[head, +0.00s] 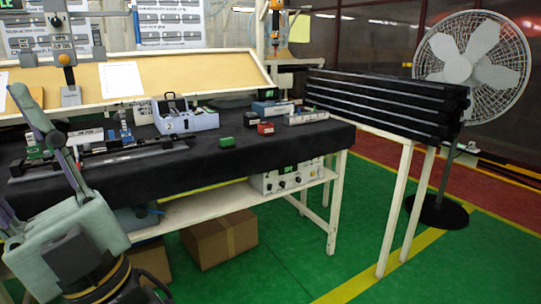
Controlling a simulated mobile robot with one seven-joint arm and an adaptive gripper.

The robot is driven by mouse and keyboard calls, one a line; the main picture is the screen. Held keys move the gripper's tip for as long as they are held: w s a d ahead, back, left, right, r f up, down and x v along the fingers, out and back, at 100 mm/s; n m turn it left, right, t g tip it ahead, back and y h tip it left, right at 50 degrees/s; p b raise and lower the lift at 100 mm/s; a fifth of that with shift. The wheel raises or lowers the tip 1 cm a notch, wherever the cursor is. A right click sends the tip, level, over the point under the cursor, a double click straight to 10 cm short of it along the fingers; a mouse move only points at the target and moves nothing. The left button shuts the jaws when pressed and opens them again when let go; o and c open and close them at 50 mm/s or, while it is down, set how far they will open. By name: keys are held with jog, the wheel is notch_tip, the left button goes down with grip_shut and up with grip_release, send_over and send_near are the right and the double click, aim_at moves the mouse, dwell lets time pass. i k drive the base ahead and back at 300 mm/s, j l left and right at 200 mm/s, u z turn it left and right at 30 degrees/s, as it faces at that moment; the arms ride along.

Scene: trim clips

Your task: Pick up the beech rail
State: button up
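I cannot pick out a beech-coloured loose rail in the head view. A long dark rail with a grey strip (100,158) lies along the left part of the black-covered bench (200,165); its material is unclear. My gripper (38,118) is at the left edge, close to the camera, with a pale grey-green finger slanting up in front of the bench. Part of the gripper is cut off by the picture edge. Its opening, and whether anything is between the fingers, cannot be told. It covers part of the bench's left end.
A grey-lilac carrier (186,121), a green block (226,142) and a red block (265,128) stand on the bench. A tan sloped board (190,75) is behind. Stacked black rails (385,105) and a fan (474,55) stand right. A carton (220,238) is below; green floor is clear front right.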

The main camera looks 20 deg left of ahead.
aim_at(116, 145)
jog(key=i+u, duration=0.2)
jog(key=u, duration=0.25)
jog(key=i+l+u, duration=0.1)
jog(key=u, duration=0.35)
jog(key=i+l+u, duration=0.2)
jog(key=u, duration=0.3)
jog(key=i+l+u, duration=0.15)
jog(key=u, duration=0.25)
jog(key=i+l+u, duration=0.2)
jog(key=u, duration=0.2)
jog(key=i+l+u, duration=0.1)
jog(key=l+u, duration=0.3)
jog(key=i+l+u, duration=0.15)
jog(key=l+u, duration=0.15)
jog(key=i+l+u, duration=0.1)
jog(key=l+u, duration=0.15)
jog(key=l, duration=0.15)
jog(key=i+l+u, duration=0.1)
jog(key=l+u, duration=0.2)
